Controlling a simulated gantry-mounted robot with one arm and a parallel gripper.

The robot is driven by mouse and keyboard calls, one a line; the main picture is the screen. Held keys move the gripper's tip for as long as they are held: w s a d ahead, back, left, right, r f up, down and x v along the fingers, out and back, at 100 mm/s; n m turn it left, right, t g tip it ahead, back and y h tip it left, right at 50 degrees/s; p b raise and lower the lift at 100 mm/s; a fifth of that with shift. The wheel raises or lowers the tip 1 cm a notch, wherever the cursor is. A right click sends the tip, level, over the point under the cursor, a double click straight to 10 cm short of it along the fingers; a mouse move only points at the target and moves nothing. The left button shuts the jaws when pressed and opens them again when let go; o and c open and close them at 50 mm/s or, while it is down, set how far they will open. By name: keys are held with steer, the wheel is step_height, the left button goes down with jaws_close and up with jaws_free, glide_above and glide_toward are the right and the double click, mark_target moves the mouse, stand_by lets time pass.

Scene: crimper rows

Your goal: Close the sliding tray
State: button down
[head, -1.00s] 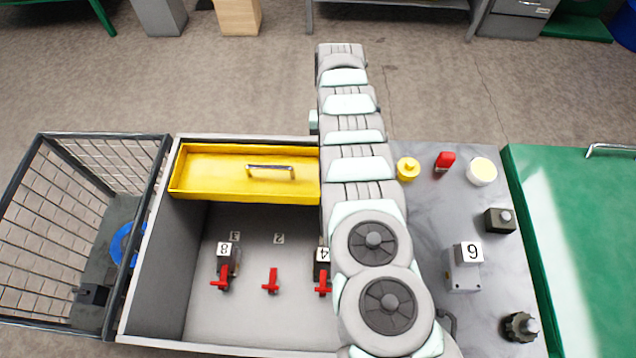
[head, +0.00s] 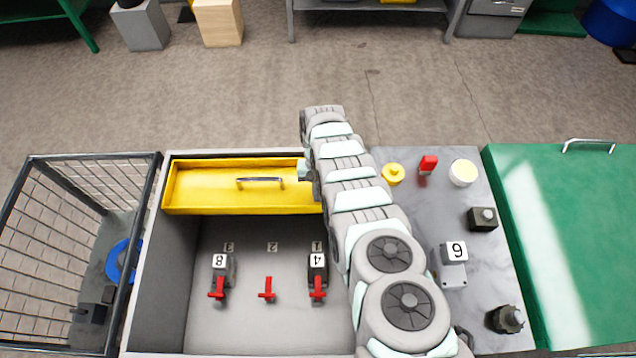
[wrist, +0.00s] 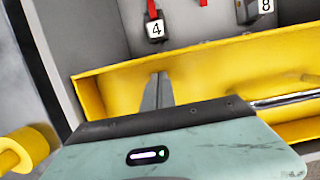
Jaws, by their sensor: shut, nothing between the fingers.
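The sliding tray (head: 205,187) is a shallow yellow tray with a metal bar handle (head: 262,182). It spans the back of the open grey box in the head view, above the box floor. The yellow tray (wrist: 225,65) and its handle (wrist: 290,97) also show in the wrist view. My gripper (wrist: 158,76) is shut and empty, its fingers pointing at the tray near its end by block 4. I cannot tell whether the fingertips touch it. In the head view my arm hides the tray's right end and most of the gripper.
Blocks 8 (head: 222,268) and 4 (head: 317,270) and several red levers stand on the box floor. A wire basket (head: 75,178) is at left. A marble top (head: 400,215) at right holds a yellow knob (head: 392,174) and block 6 (head: 454,262). A green lid (head: 570,230) lies beyond.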

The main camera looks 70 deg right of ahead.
steer(key=shift+s+a+p, duration=0.3)
steer(key=shift+a+p, duration=0.2)
steer(key=shift+p, duration=0.05)
steer(key=shift+a, duration=0.15)
steer(key=shift+s, duration=0.15)
